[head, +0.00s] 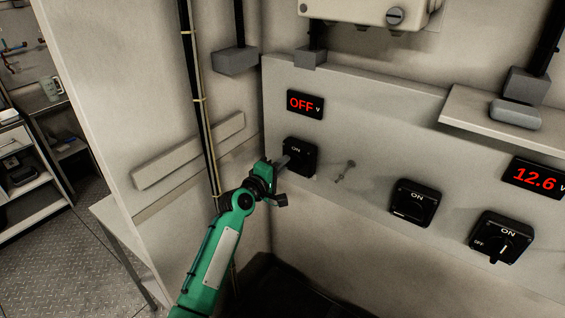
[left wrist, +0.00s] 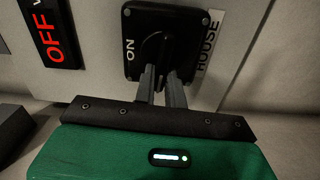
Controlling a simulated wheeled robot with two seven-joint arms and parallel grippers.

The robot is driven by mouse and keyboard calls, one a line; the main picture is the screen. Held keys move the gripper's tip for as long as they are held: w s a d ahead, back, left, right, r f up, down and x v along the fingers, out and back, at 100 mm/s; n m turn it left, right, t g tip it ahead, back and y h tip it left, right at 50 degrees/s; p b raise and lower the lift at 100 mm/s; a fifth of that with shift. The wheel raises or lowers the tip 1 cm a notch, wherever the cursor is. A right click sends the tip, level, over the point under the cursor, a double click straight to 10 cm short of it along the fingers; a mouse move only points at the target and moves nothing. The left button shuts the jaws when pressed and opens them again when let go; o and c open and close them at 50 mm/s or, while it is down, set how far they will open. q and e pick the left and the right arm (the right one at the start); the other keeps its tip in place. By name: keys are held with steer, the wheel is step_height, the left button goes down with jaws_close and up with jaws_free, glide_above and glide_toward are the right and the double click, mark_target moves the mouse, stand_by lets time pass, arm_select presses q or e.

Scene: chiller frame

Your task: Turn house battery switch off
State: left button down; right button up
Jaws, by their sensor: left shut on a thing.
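The house battery switch (head: 303,160) is a black square rotary switch at the left of the grey panel. In the left wrist view the switch (left wrist: 187,30) sits beside a HOUSE label (left wrist: 211,42), with ON marked on its other side. My left gripper (head: 284,161) is at the switch from the left. Its fingers (left wrist: 161,80) are shut on the knob (left wrist: 154,48), which appears turned crosswise to the ON mark. The fingers hide part of the knob and the OFF mark. The display (head: 305,104) above reads OFF. My right gripper is not in view.
A small key-like part (head: 346,171) is on the panel right of the switch. Two more black switches (head: 415,203) (head: 501,237) sit farther right, under a display (head: 537,178) reading 12.6. A shelf (head: 490,121) juts out above. A cable conduit (head: 200,100) runs behind my left arm.

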arm_select(q)
steer(key=shift+n, duration=0.4)
steer(key=shift+f, duration=0.1)
steer(key=c, duration=1.5)
jaws_free()
steer(key=shift+o, duration=0.2)
steer(key=shift+a, duration=0.1)
steer(key=b+v, duration=0.3)
steer(key=v, duration=1)
steer(key=shift+s+a, duration=0.2)
steer(key=shift+s, duration=0.15)
